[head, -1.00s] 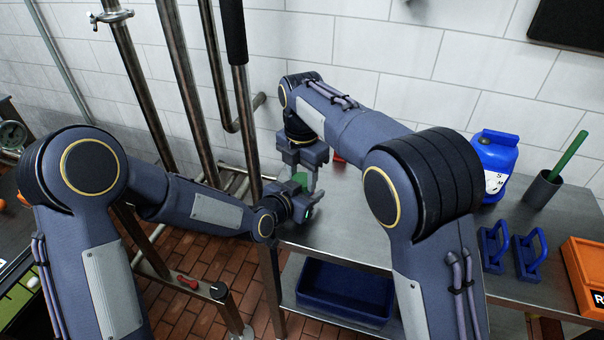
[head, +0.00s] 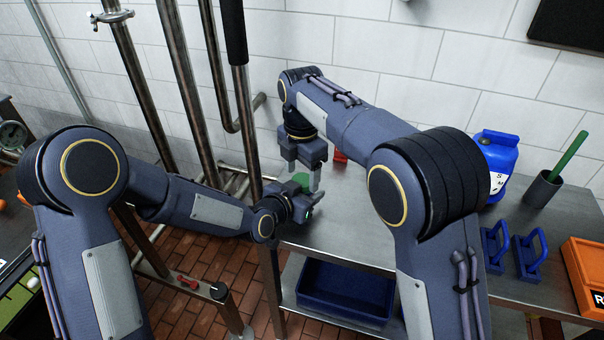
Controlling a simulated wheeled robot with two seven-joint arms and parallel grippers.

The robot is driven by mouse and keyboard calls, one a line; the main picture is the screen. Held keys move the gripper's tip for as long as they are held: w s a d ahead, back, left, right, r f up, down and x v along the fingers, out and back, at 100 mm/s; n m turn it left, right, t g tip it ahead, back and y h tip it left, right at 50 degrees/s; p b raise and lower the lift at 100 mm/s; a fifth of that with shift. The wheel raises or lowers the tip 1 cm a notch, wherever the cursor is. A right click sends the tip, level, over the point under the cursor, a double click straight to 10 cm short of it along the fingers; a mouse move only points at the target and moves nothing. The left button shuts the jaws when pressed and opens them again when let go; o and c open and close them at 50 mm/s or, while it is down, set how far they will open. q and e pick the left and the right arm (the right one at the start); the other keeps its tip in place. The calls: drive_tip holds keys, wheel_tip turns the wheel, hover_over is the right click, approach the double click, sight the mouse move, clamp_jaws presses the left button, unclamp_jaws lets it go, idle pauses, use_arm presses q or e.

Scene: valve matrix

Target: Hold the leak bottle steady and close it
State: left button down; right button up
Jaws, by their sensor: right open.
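A small green piece (head: 301,179), seemingly part of the leak bottle, shows between my two grippers at the table's left end. The rest of the bottle is hidden behind the grippers. My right gripper (head: 304,184) points down from above with its fingers apart, one on either side of the green piece. I cannot tell whether they touch it. My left gripper (head: 304,209) comes in from the left, low beside the green piece. Its fingers are too small and covered to tell whether they are shut on the bottle.
The steel table (head: 352,222) is clear to the right of the grippers. A red object (head: 339,157) sits behind my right arm. A blue jug (head: 496,158), grey cup (head: 543,188), blue handles (head: 530,258) and orange box (head: 586,272) stand at right. Upright pipes (head: 243,110) stand close at left.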

drive_tip(key=shift+r, duration=1.75)
drive_tip(key=shift+c, duration=0.4)
drive_tip(key=r+n, duration=0.1)
drive_tip(key=n, duration=0.2)
drive_tip(key=shift+a+r, duration=0.1)
drive_tip(key=shift+r, duration=0.1)
wheel_tip(320, 180, up, 2)
drive_tip(key=n, duration=0.3)
wheel_tip(320, 180, down, 8)
drive_tip(key=shift+f, duration=0.1)
